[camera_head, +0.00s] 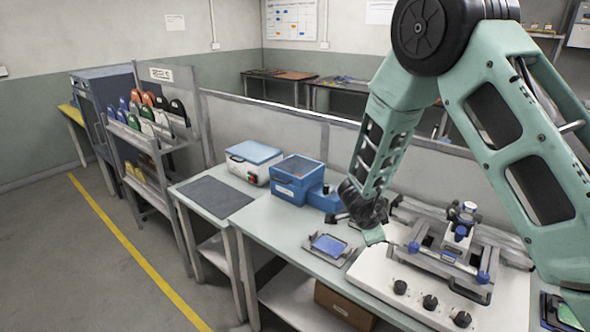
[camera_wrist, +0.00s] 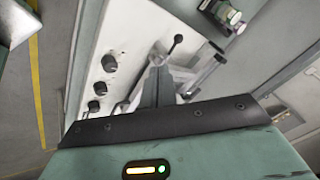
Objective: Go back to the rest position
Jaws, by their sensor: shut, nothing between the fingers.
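My gripper (camera_head: 374,236) hangs at the end of my bent green arm, above the workbench, between the blue-topped fixture and the white machine. Its fingers are small in the head view. In the wrist view my gripper's fingers (camera_wrist: 158,62) come together at a narrow tip, shut with nothing between them. The white machine (camera_head: 400,272) with black knobs stands at the right of the bench, and its panel (camera_wrist: 128,48) lies beyond the fingers in the wrist view. My arm hides part of the bench's back and right side.
A small fixture with a blue plate (camera_head: 328,244) lies left of my gripper. Blue boxes (camera_head: 297,178) and a blue-lidded white box (camera_head: 254,160) stand farther left. A low grey partition (camera_head: 290,122) runs behind. The floor at left is clear beside a yellow line (camera_head: 125,240).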

